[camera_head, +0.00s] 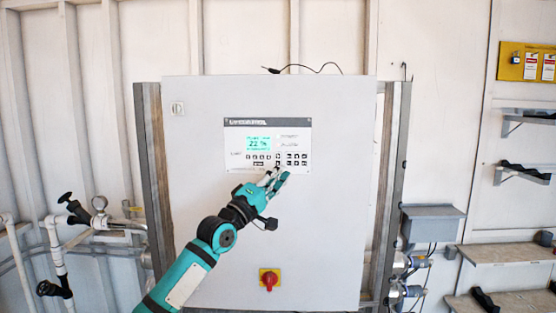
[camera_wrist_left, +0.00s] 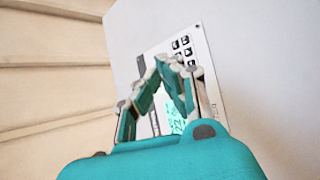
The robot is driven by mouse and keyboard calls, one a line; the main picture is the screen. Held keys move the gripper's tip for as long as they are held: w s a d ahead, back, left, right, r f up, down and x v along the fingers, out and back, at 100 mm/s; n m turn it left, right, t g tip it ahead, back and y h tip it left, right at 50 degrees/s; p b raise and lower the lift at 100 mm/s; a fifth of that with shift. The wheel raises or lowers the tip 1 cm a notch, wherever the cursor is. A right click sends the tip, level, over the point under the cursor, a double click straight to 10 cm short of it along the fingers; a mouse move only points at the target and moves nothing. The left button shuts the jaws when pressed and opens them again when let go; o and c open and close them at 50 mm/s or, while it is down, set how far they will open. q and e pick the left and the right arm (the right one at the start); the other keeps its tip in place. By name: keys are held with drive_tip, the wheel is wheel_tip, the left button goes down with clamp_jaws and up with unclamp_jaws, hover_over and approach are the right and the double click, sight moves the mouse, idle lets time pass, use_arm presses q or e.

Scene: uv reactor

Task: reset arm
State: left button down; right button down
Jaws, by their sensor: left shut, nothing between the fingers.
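My left gripper (camera_head: 277,177) is in front of the control panel (camera_head: 240,128) of a large grey cabinet (camera_head: 210,210). Its fingers are together and hold nothing. In the head view its fingertips overlap the lower right of the panel's button rows; I cannot tell whether they touch it. The panel has a lit green display (camera_head: 258,143) reading about 22. In the left wrist view the closed fingers (camera_wrist_left: 167,62) point toward the panel (camera_wrist_left: 185,45) and partly cover its display. My right gripper is not in view.
A red rotary switch (camera_head: 268,280) on a yellow plate sits low on the cabinet. At the right are a grey box (camera_head: 432,222), wall shelves (camera_head: 505,253) and a yellow lockout board (camera_head: 527,62).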

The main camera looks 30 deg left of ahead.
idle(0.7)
use_arm(q)
wheel_tip(320, 180, down, 43)
drive_tip(key=w+m+g+y, duration=0.1)
drive_tip(key=m+g+y, duration=0.25)
drive_tip(key=g, duration=0.35)
drive_tip(key=s+d+f+m+g, duration=0.15)
drive_tip(key=s+f, duration=0.25)
drive_tip(key=f, duration=0.5)
drive_tip(key=s+f+g, duration=0.2)
drive_tip(key=s+f, duration=0.2)
drive_tip(key=f, duration=0.5)
drive_tip(key=s+d+f+m+g, duration=0.3)
drive_tip(key=s+d+f, duration=0.1)
drive_tip(key=s+f, duration=0.7)
drive_tip(key=s+d+f+m+g, duration=0.2)
drive_tip(key=s+d+f+g, duration=0.1)
drive_tip(key=s+f, duration=0.8)
drive_tip(key=s+d+f+m+g, duration=0.1)
drive_tip(key=s+d+f, duration=0.2)
drive_tip(key=s, duration=0.7)
drive_tip(key=s+d+f+m+g, duration=0.2)
drive_tip(key=s+d+f, duration=0.1)
drive_tip(key=s, duration=0.7)
drive_tip(key=s+d+f+m+g, duration=0.2)
drive_tip(key=s+d+f, duration=0.1)
drive_tip(key=s, duration=0.7)
drive_tip(key=shift+s+d+f+b, duration=0.15)
drive_tip(key=shift+s+d+b, duration=0.05)
drive_tip(key=shift+s+b, duration=0.15)
